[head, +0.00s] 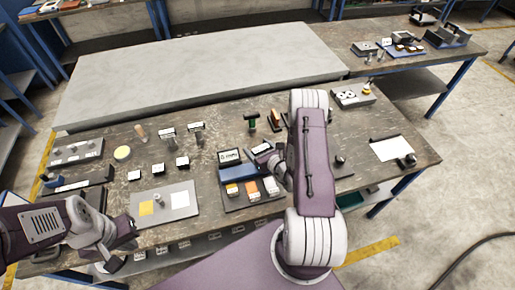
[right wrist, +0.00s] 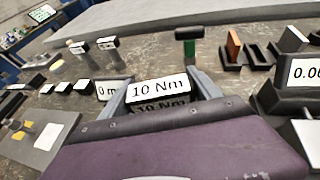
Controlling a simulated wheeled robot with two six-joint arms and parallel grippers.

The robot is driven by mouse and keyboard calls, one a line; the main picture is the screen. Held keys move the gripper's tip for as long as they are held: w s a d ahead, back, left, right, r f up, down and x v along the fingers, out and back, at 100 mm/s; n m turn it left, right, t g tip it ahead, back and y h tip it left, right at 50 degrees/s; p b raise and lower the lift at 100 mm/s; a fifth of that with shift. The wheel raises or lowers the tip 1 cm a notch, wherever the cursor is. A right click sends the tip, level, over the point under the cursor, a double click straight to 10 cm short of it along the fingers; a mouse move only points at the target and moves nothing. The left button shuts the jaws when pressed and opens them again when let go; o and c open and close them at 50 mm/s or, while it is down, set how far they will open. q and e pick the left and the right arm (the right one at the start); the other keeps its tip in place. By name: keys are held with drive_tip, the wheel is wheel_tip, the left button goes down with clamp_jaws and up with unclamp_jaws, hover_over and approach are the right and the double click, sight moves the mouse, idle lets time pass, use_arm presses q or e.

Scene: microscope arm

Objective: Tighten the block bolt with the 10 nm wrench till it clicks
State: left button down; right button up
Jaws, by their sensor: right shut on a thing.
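The 10 Nm wrench shows its white label (right wrist: 158,88) upright between the fingers of my right gripper (right wrist: 160,100) in the right wrist view. That gripper is shut on it. The rest of the wrench is hidden behind the purple wrist. In the head view the right gripper (head: 264,152) is over the middle of the bench, beside a small display (head: 229,155). My left gripper (head: 126,250) is at the bench's front left edge, its fingers apart and empty. I cannot tell for certain which fixture holds the block bolt; a grey plate (head: 180,203) with a small upright post lies at front left.
Orange, yellow and white labelled pieces sit in a dark rack (head: 262,204) by the right gripper. Several labelled holders stand at left. A white sheet (head: 391,148) lies at right. Bare bench shows between these.

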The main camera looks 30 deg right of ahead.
wheel_tip(320, 180, up, 7)
drive_tip(key=p, duration=0.5)
drive_tip(key=shift+f, duration=0.2)
wheel_tip(320, 180, down, 3)
drive_tip(key=n+g+y+b, duration=0.2)
drive_tip(key=n+y+b, duration=0.1)
drive_tip(key=n+y, duration=0.1)
drive_tip(key=n+g+y+b, duration=0.2)
drive_tip(key=n+y+b, duration=0.1)
drive_tip(key=n, duration=0.1)
drive_tip(key=n+g+y+b, duration=0.3)
drive_tip(key=n+y, duration=0.1)
drive_tip(key=shift+f+y, duration=0.2)
drive_tip(key=shift+y, duration=0.1)
idle(0.4)
